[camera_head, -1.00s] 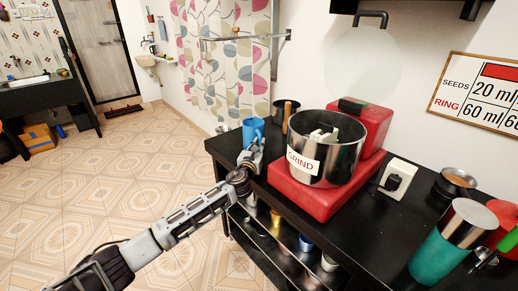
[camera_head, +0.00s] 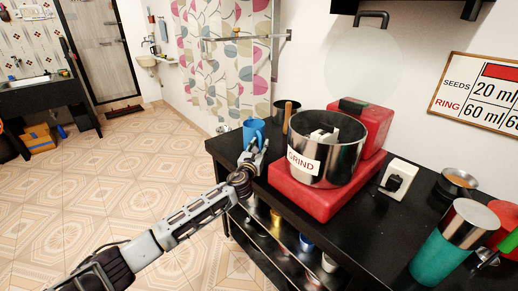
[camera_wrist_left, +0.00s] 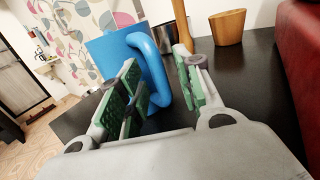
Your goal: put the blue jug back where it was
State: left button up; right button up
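The blue jug (camera_head: 254,130) is at the back left corner of the black counter (camera_head: 226,146) in the head view and looks upright. Its base is hidden behind my gripper. In the left wrist view, the jug's body (camera_wrist_left: 108,52) is to the left and its looped handle (camera_wrist_left: 160,72) lies between my fingers. My left gripper (camera_head: 254,157) is low at the jug's near side. In the wrist view, its green-padded fingers (camera_wrist_left: 160,88) are spread, with a gap to the right of the handle. The left finger overlaps the handle, so contact there is unclear. My right gripper is out of view.
A dark pot with a wooden handle (camera_head: 289,108) stands right of the jug. The red grinder base (camera_head: 310,196) with its steel drum (camera_head: 342,160) is close to the gripper's right. A white switch box (camera_head: 398,178) and teal canister (camera_head: 445,248) stand farther right. Open floor lies left.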

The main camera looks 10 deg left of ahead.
pick_arm(q)
jog(key=shift+r, duration=0.1)
jog(key=shift+s, duration=0.75)
jog(key=s, duration=0.3)
jog(key=s+p, duration=0.1)
jog(key=s, duration=0.2)
jog(key=s+a, duration=0.1)
jog(key=s, duration=0.1)
jog(key=shift+s+f+p, duration=0.25)
jog(key=shift+s+p, duration=0.1)
jog(key=shift+s, duration=0.9)
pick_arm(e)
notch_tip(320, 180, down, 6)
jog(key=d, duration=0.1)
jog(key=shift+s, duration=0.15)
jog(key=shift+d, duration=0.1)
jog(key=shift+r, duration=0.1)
